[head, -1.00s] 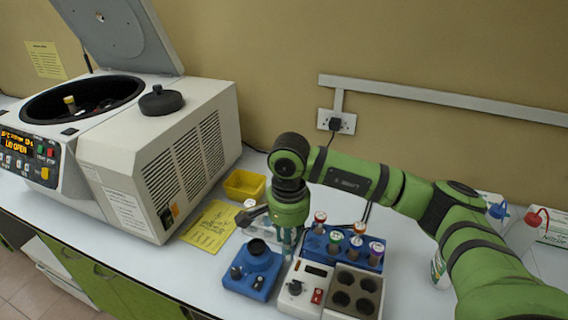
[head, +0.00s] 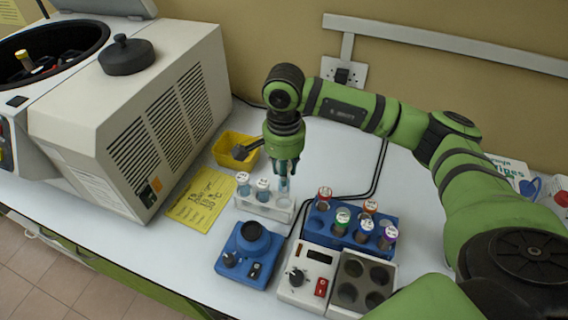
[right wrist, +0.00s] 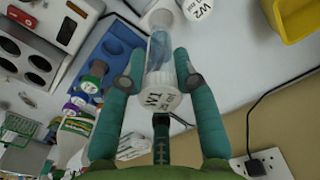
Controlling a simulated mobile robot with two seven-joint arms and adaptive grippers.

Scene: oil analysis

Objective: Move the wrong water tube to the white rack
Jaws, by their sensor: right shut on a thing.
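My right gripper (head: 286,168) is shut on a clear tube (head: 284,185). It hangs roughly upright over the right-hand end of the white rack (head: 258,209); whether its tip is in the hole I cannot tell. In the right wrist view the held tube has a white cap (right wrist: 159,100), with a label that seems to read W1, between my fingers (right wrist: 160,80). Two white-capped tubes stand in the rack's other places, a left one (head: 243,184) and a middle one (head: 263,190). A cap marked W2 (right wrist: 201,9) shows beside the held tube. My left gripper is not in view.
The blue rack (head: 322,232) with several colour-capped tubes stands right of the white rack. A blue mixer (head: 247,262) and a heating block (head: 305,278) are in front. A yellow tray (head: 235,148) is behind, a yellow sheet (head: 203,200) and the open centrifuge (head: 150,110) left.

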